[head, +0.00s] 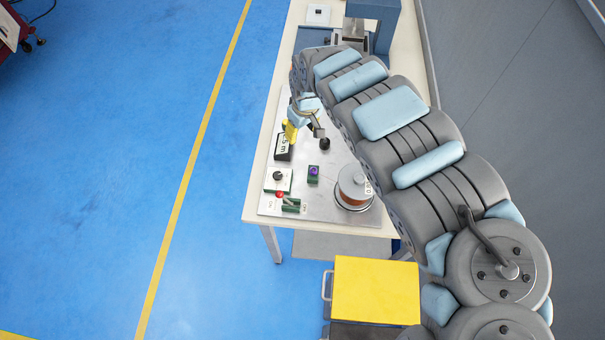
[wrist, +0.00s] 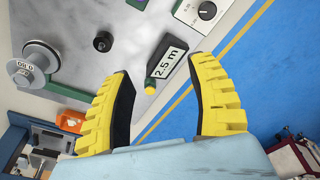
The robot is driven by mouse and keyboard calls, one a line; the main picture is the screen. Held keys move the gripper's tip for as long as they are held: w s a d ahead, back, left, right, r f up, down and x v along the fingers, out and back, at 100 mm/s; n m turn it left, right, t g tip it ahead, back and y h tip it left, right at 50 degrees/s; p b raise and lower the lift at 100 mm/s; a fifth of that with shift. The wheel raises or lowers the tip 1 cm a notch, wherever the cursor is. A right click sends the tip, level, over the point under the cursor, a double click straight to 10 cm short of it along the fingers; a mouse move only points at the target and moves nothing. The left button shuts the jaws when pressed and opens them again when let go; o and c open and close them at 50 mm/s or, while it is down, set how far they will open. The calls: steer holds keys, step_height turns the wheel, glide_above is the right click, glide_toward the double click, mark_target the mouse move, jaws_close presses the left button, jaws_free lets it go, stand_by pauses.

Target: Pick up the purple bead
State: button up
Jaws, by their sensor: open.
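The purple bead (head: 314,170) sits on a small green block (head: 313,179) on the grey plate of the bench, in the head view. I cannot make out the bead in the wrist view; only a bit of a green part (wrist: 137,4) shows at its top edge. My gripper (wrist: 163,65) is open, with its two yellow fingers apart and nothing between them. In the head view my gripper (head: 290,131) is near the length display, farther back along the bench than the bead and apart from it.
A black display reading 2.5 m (wrist: 168,62) lies beyond the fingers. A copper-wound spool (head: 354,185) stands right of the bead. A white box with a knob (head: 278,179) and a red-knobbed lever (head: 281,194) stand left of it. A dark knob (head: 324,144) stands behind.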

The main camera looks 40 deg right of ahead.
steer(key=g, duration=0.2)
glide_above(313, 170)
steer(key=f, duration=0.5)
steer(key=f+b, duration=0.1)
steer(key=f, duration=0.4)
steer(key=shift+s+a+f+b, duration=0.2)
steer(key=shift+f+b, duration=0.1)
steer(key=shift+w+d+f+b, duration=0.1)
steer(key=shift+d+f+b, duration=0.1)
steer(key=shift+f, duration=1.6)
steer(key=shift+w+d+f+b, duration=0.1)
steer(key=shift+f+b, duration=0.1)
steer(key=shift+f, duration=1.6)
steer(key=c, duration=0.9)
